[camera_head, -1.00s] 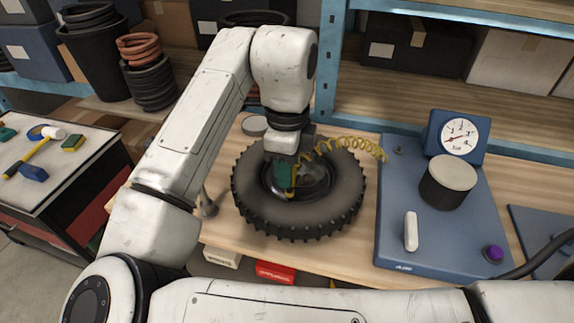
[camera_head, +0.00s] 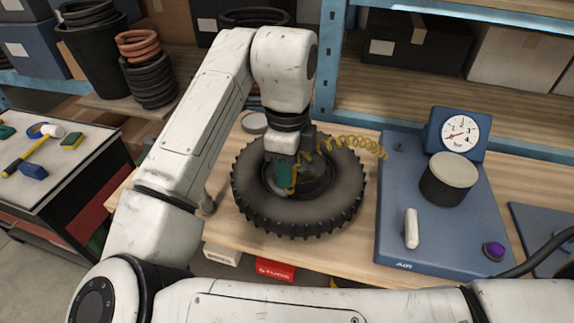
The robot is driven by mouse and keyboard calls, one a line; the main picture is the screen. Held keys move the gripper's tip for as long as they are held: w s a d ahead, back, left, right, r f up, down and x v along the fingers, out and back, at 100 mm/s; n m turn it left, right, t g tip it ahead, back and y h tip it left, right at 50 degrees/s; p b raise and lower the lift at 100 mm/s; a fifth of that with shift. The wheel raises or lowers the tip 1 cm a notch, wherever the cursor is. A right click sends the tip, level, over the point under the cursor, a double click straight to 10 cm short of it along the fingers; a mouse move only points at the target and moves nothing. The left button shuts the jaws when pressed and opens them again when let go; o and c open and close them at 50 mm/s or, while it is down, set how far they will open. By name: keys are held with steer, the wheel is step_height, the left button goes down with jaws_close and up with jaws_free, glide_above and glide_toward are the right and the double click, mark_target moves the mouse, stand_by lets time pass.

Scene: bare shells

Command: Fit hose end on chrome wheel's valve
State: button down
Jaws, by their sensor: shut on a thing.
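A wheel with a knobbly black tyre (camera_head: 325,205) lies flat on the wooden bench. Its shiny dark rim (camera_head: 315,180) shows partly in the middle. My gripper (camera_head: 286,182) reaches down over the rim's left part and is shut on the hose end, of which a yellow bit shows at the fingers. The fingers look green. The yellow coiled hose (camera_head: 345,143) runs from my gripper to the blue air station (camera_head: 390,225) on the right. The valve is hidden behind my gripper, so I cannot tell whether the hose end touches it.
The air station carries a gauge (camera_head: 459,133), a black cylinder with a pale top (camera_head: 449,180), a white lever (camera_head: 411,229) and a purple button (camera_head: 494,251). A blue shelf post (camera_head: 328,65) stands behind the wheel. A tool cart (camera_head: 50,165) stands at left.

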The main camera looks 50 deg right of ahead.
steer(key=shift+f, duration=0.3)
stand_by(0.4)
steer(key=c, duration=0.8)
jaws_free()
steer(key=shift+o, duration=0.3)
steer(key=o, duration=0.6)
steer(key=shift+c, duration=0.2)
steer(key=shift+r, duration=0.15)
steer(key=shift+r+p, duration=0.3)
steer(key=shift+r, duration=0.05)
steer(key=shift+r+p, duration=0.9)
steer(key=shift+r, duration=0.2)
